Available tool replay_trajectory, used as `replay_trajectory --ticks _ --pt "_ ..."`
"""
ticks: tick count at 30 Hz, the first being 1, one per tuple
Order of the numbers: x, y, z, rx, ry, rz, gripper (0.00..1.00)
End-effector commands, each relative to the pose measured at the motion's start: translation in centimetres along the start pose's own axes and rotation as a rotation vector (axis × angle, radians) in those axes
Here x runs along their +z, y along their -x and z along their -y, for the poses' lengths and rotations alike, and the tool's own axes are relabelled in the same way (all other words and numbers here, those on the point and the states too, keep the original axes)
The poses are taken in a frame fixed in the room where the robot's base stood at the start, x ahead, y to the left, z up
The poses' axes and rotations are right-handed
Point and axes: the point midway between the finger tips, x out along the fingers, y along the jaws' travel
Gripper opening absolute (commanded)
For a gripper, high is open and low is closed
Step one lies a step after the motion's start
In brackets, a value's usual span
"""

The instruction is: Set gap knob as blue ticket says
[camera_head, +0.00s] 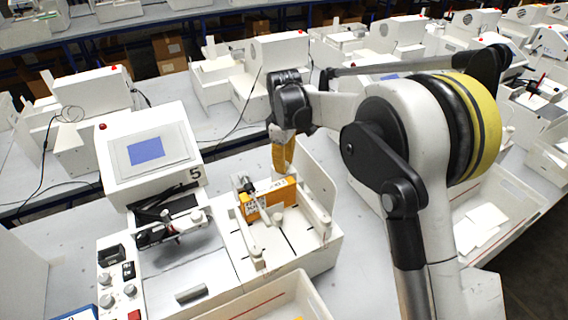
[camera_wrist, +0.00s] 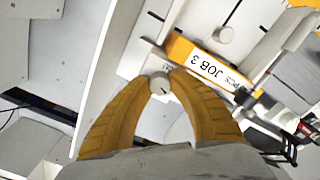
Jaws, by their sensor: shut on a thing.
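My gripper (camera_wrist: 163,80) has its two yellow-orange fingers closed on a small round white knob (camera_wrist: 160,85) with a dark mark on its face. Its setting is too small to read. In the head view my gripper (camera_head: 282,168) points down behind the orange block (camera_head: 268,202), and the knob is hidden there. In the wrist view the orange block (camera_wrist: 179,48) lies beside the fingertips, with a white label whose visible words include "JOB 3". A blue-and-white item (camera_head: 78,314), possibly the ticket, is cut off at the bottom left edge; I cannot read it.
A pen carriage (camera_head: 170,226) stands over the flat bed. An open white bin (camera_head: 268,303) is in front.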

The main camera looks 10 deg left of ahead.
Motion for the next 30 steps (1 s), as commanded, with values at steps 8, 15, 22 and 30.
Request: replay_trajectory --ticks 8,15,22,30 --pt "0.1 0.0 0.0 -0.001 -0.001 0.001 0.48" --pt "0.0 0.0 0.0 0.000 -0.001 0.001 0.48" --pt "0.0 2.4 0.0 0.000 -0.001 0.001 0.48" --pt "0.1 8.4 0.0 0.000 -0.001 0.001 0.48"
